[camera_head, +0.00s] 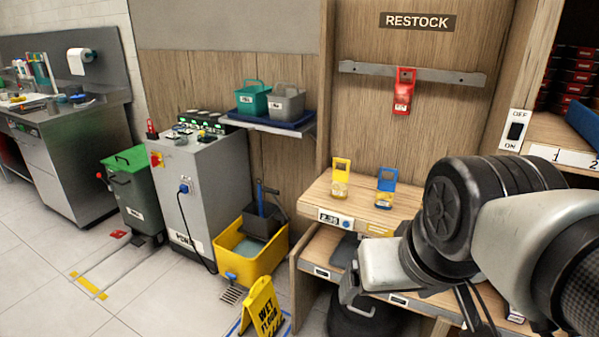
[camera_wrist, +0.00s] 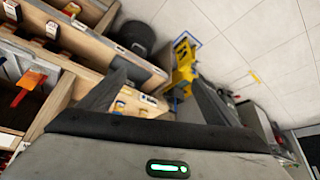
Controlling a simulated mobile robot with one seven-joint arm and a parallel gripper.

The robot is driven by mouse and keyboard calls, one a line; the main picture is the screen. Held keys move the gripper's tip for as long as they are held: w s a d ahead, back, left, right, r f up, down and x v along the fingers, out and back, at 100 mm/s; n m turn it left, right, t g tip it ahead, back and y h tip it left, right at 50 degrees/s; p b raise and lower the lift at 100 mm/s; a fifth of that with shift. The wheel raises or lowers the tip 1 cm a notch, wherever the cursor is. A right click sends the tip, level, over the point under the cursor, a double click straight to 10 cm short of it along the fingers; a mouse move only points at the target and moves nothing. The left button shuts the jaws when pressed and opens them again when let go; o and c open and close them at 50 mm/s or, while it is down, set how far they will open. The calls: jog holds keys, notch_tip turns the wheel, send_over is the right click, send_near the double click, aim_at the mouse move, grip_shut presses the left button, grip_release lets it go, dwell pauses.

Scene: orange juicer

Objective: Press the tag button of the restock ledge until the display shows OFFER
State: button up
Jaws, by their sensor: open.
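The restock ledge (camera_head: 375,211) is a wooden shelf under the RESTOCK sign (camera_head: 416,21). On its front edge, at the left end, is a small tag display (camera_head: 328,217) that appears to read 2.35. A round blue tag button (camera_head: 346,222) sits just right of the display. My gripper (camera_head: 350,284) is below and in front of the ledge's front edge, apart from the button. In the wrist view my gripper's two dark fingers (camera_wrist: 160,88) stand wide apart with nothing held between them.
Yellow (camera_head: 340,180) and blue (camera_head: 386,187) tagged items stand on the ledge. A red one (camera_head: 402,92) hangs from the rail above. A yellow mop bucket (camera_head: 249,247) and wet floor sign (camera_head: 262,308) stand left of the ledge. A lower shelf (camera_head: 318,254) lies beneath.

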grip_shut()
dwell(1.4)
